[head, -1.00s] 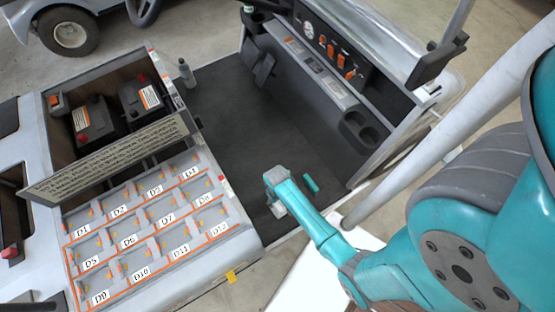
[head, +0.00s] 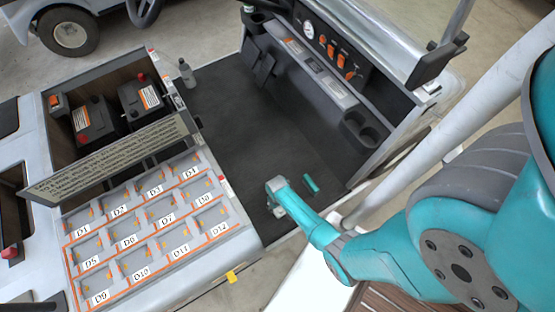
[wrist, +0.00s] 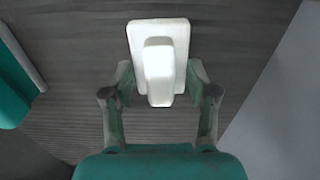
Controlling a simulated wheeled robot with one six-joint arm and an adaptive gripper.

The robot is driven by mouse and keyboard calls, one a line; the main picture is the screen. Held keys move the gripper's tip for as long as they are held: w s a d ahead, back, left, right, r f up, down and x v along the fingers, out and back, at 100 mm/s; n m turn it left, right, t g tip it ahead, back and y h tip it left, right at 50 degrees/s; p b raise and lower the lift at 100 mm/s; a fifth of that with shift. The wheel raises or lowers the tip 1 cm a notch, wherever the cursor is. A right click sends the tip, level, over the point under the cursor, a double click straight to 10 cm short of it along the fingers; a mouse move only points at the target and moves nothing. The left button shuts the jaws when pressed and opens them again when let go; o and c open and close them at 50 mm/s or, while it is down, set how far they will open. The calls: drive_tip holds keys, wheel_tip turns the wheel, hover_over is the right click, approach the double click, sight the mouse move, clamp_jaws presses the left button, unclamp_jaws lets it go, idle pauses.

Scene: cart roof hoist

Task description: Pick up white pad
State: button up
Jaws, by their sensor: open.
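The white pad (wrist: 158,34) is a rounded rectangular plate with a raised white block on top. In the wrist view it lies on dark grey ribbed flooring, at top centre. My gripper (wrist: 161,76) is open, with its two fingers on either side of the near end of the raised block. I cannot tell whether the fingers touch it. In the head view my gripper (head: 278,211) points down at the cart's dark floor, largely hidden by my wrist, and the pad cannot be made out clearly.
A teal piece (head: 312,184) lies on the cart floor (head: 235,120) beside my gripper. The dashboard side (head: 340,95) rises to the right. A labelled compartment tray (head: 150,232) stands left, below a sign panel (head: 110,160). A grey bottle (head: 187,74) stands at the back. The middle floor is clear.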

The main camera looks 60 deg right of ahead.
clamp_jaws()
idle(0.5)
drive_tip(key=shift+r, duration=4.95)
